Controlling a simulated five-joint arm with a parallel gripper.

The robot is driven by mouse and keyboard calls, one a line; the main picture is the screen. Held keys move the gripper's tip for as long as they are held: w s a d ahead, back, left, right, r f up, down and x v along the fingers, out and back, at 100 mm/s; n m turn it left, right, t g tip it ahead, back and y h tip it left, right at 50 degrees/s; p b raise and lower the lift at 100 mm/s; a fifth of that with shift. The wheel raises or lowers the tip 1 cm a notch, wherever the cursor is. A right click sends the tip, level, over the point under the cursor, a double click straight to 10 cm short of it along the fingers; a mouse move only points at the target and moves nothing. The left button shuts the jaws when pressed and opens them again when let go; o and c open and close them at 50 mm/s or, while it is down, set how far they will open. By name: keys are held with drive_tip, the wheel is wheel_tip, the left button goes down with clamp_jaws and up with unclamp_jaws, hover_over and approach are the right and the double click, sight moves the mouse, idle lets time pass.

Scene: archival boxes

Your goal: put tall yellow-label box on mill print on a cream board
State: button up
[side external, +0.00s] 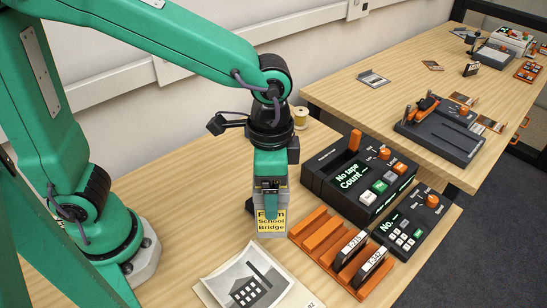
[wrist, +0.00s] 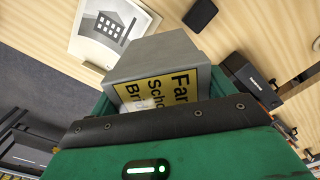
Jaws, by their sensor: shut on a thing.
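A grey box with a yellow label (side external: 271,222) reading "Farm School Bridge" is in my gripper (side external: 270,192), which is shut on it from above. In the side view it is upright; whether its base touches the table I cannot tell. In the wrist view the grey box (wrist: 155,57) shows beyond the green gripper body, which hides part of the label. The mill print on a cream board (side external: 252,281) lies at the front of the table, left of and nearer than the box. It also shows in the wrist view (wrist: 88,47). Nothing stands on its visible part.
An orange slotted rack (side external: 317,236) holding two black numbered pieces (side external: 351,247) is close to the right of the box. Black devices with green displays (side external: 352,177) (side external: 392,240) stand behind and right. A yellow spool (side external: 300,117) stands at the back. Table left of the box is clear.

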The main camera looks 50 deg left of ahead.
drive_tip(key=s+d+f+m, duration=0.1)
drive_tip(key=s+d+m, duration=0.6)
drive_tip(key=s+m, duration=0.3)
drive_tip(key=shift+d+f, duration=0.1)
drive_tip(key=shift+f, duration=0.05)
drive_tip(key=shift+f, duration=1.95)
drive_tip(key=shift+f, duration=0.15)
drive_tip(key=shift+f, duration=1.85)
drive_tip(key=shift+f, duration=0.1)
drive_tip(key=o, duration=1.1)
drive_tip(key=shift+o, duration=0.2)
